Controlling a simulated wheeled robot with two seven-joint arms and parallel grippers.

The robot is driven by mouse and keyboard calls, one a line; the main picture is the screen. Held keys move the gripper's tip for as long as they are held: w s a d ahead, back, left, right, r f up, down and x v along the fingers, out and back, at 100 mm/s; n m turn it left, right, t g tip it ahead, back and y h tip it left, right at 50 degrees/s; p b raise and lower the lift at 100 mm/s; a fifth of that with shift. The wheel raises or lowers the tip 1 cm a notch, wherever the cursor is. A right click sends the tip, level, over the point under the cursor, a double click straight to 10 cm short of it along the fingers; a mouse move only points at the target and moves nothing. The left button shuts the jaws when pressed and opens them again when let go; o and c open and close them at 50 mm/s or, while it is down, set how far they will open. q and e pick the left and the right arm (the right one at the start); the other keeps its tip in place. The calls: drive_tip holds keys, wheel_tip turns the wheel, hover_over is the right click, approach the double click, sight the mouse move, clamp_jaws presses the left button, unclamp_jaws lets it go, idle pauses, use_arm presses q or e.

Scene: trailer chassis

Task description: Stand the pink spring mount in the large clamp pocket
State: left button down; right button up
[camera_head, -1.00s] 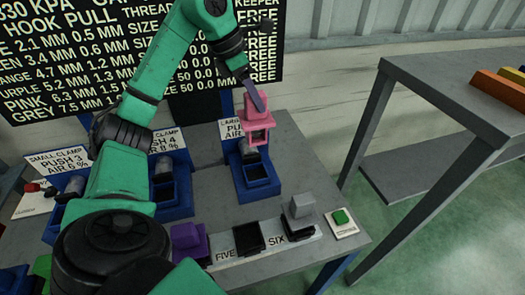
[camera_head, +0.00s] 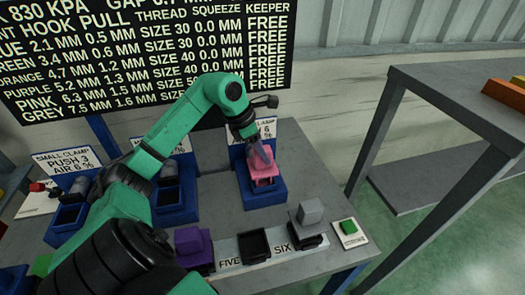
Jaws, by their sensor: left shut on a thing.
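The pink spring mount (camera_head: 264,172) is upright in the head view, its lower part inside the blue large clamp pocket (camera_head: 265,198) at the back right of the table. My left gripper (camera_head: 262,156) is shut on its upper part. The gripper and arm hide part of the large clamp's sign and the back of the pocket. I cannot tell whether the mount touches the pocket floor. My right gripper is not in view.
Other blue clamps (camera_head: 177,207) stand to the left. In front are a purple mount (camera_head: 193,246), a black holder (camera_head: 254,243), a grey mount (camera_head: 309,213) and a green button (camera_head: 349,228). A grey bench (camera_head: 455,90) stands right.

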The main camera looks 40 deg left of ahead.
use_arm(q)
drive_tip(key=shift+c, duration=2.2)
unclamp_jaws()
drive_tip(key=shift+s, duration=0.1)
drive_tip(key=shift+r, duration=0.2)
drive_tip(key=b+v, duration=0.1)
drive_tip(key=v, duration=1)
drive_tip(key=shift+s+r, duration=0.2)
drive_tip(key=shift+r, duration=0.15)
drive_tip(key=shift+a, duration=0.1)
